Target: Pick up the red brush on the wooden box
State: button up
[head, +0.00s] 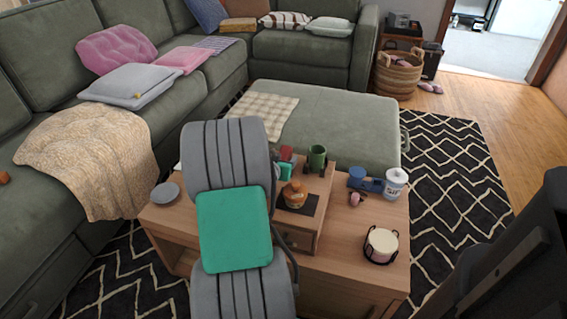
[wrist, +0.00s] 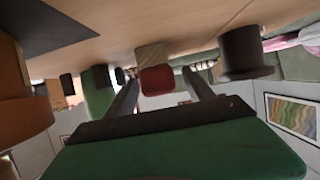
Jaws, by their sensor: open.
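The red brush (head: 286,153) stands at the far left end of the wooden box (head: 304,236), partly hidden by my arm in the head view. In the wrist view, which is upside down, the brush (wrist: 156,79) shows a red part and a pale tan part against the wooden surface. My gripper (wrist: 160,76) is open, its two dark fingers pointing toward the brush, one on each side of it in the picture. I cannot tell whether the brush is fully between them. Nothing is held.
A green mug (head: 317,156) stands close right of the brush. An orange jar (head: 295,195) sits nearer on a dark mat on the box. A grey disc (head: 165,193) lies left.

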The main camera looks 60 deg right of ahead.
jog(key=shift+c, duration=0.5)
jog(key=shift+r, duration=0.1)
grip_shut()
